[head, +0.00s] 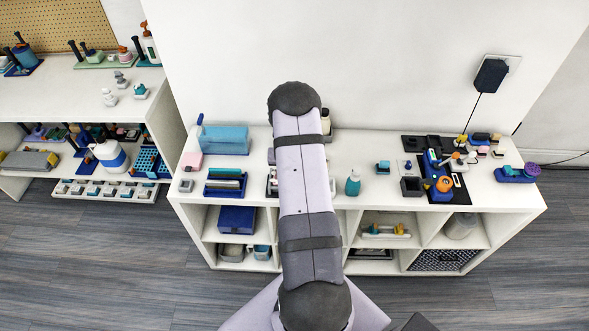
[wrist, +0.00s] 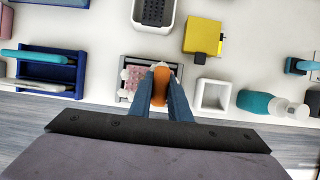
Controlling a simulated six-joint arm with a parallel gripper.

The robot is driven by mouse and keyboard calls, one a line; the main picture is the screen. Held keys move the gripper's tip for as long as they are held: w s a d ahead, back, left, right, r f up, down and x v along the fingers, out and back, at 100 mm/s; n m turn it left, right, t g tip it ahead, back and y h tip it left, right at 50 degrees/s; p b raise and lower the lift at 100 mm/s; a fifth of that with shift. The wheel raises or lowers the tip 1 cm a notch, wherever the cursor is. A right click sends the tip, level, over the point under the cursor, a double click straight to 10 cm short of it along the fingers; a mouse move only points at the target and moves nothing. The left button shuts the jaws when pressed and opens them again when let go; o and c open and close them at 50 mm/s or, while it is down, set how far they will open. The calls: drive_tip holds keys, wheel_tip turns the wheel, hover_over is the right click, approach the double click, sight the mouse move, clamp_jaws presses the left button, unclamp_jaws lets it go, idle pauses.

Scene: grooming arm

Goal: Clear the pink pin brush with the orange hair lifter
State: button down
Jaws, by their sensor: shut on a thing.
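The pink pin brush (wrist: 138,80) lies in a grey tray (wrist: 124,95) in the wrist view, with pale tufts around its edge. My gripper (wrist: 160,78) is shut on the orange hair lifter (wrist: 160,88), whose orange body shows between the blue fingers. The lifter is over the right part of the brush; whether it touches the pins I cannot tell. The fingers hide part of the brush and tray. In the head view my arm hides the gripper and most of this spot.
A white square holder (wrist: 213,96) and a teal bottle (wrist: 255,101) stand close on the right. A yellow block (wrist: 203,36) and a white bin with a dark grid (wrist: 153,12) are behind. A blue rack (wrist: 48,72) is left. Some bare white top lies between them.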

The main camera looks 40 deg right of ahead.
drive_tip(key=shift+w+a+f+b, duration=0.1)
drive_tip(key=shift+w+a+b, duration=0.2)
drive_tip(key=shift+w+a, duration=1.55)
wheel_tip(320, 180, up, 8)
drive_tip(key=p, duration=0.8)
